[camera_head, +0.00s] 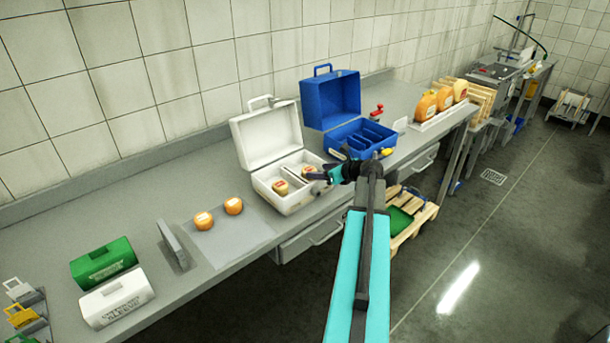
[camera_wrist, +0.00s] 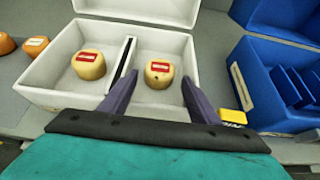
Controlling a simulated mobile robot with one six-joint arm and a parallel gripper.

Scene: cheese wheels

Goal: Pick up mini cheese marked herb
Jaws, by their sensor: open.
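A white case (camera_head: 256,184) stands open on the counter, with a divider between two compartments. Each compartment holds one pale yellow mini cheese with a red-and-white label: the left cheese (camera_wrist: 88,65) and the right cheese (camera_wrist: 159,73). Two orange mini cheeses (camera_head: 203,221) (camera_head: 233,205) sit on a grey mat left of the case. The label words are too small to read, so I cannot tell which is herb. My gripper (camera_wrist: 158,92) is open and empty, at the case's front right. The right cheese lies ahead of the gap between its fingers, apart from them.
A blue case (camera_head: 352,139) stands open just right of the white one, with a yellow tag (camera_wrist: 233,117) at its near edge. The white case's raised lid (camera_head: 268,136) is behind the compartments. Green and white boxes (camera_head: 103,262) (camera_head: 116,300) stand at the left.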

